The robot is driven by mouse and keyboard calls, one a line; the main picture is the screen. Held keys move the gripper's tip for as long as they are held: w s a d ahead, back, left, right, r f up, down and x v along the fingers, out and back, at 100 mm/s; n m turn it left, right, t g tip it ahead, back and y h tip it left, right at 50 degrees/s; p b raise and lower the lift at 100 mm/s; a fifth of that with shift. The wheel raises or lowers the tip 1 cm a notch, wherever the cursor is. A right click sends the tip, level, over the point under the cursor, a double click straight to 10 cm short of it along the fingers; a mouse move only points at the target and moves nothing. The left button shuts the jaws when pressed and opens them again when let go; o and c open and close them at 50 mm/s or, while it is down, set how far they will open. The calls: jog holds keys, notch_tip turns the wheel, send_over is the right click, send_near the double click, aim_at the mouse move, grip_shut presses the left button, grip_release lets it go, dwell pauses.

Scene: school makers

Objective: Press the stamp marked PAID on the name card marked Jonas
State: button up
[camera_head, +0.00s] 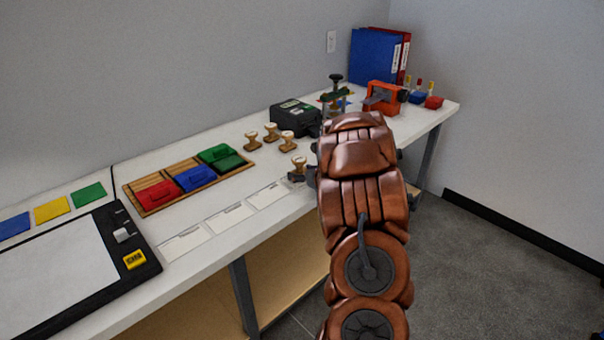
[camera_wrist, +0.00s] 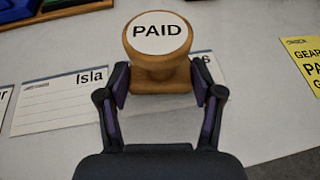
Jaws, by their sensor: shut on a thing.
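The stamp marked PAID (camera_wrist: 157,38) has a round wooden knob and a square wooden base. My gripper (camera_wrist: 160,92) is shut on it in the wrist view, a finger on each side. The stamp (camera_head: 299,164) also shows in the head view, beside my gripper (camera_head: 303,176). A name card (camera_wrist: 206,66) is mostly hidden behind the stamp; only a final "s" of its name shows. I cannot tell whether the stamp touches it. The card marked Isla (camera_wrist: 65,102) lies to its left. In the head view the rightmost card (camera_head: 268,195) lies left of the stamp.
Several other wooden stamps (camera_head: 270,132) stand behind. A wooden tray (camera_head: 149,203) holds red, blue and green ink pads. A black-framed board (camera_head: 128,240) lies at the left. A yellow card (camera_wrist: 305,65) lies at the right in the wrist view. An orange device (camera_head: 381,97) stands farther back.

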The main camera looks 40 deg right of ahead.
aim_at(303, 164)
jog(key=shift+f+b, duration=0.8)
jog(key=shift+b, duration=0.1)
dwell(1.4)
jog(key=shift+r+p, duration=1.15)
jog(key=shift+r, duration=1.45)
